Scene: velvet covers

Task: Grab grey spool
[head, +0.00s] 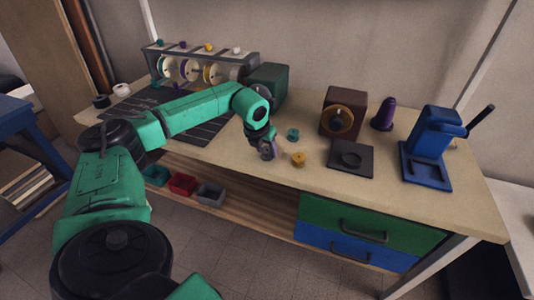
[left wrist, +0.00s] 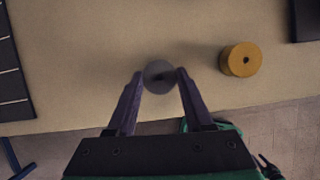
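The grey spool (left wrist: 159,77) is on the table near its front edge, between the two dark fingers of my left gripper (left wrist: 160,80) in the left wrist view. Both fingertips appear to touch its sides, one on the left and one on the right. In the head view my left gripper (head: 266,149) points down at the table's front edge and mostly hides the spool. I cannot tell whether the spool is clear of the tabletop. My right gripper is not in view.
An orange spool (head: 298,159) and a teal spool (head: 292,134) stand just right of the gripper. A dark square plate (head: 350,158), a brown box (head: 342,111) and a blue stand (head: 428,150) are farther right. A spool rack (head: 200,68) stands at the back left.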

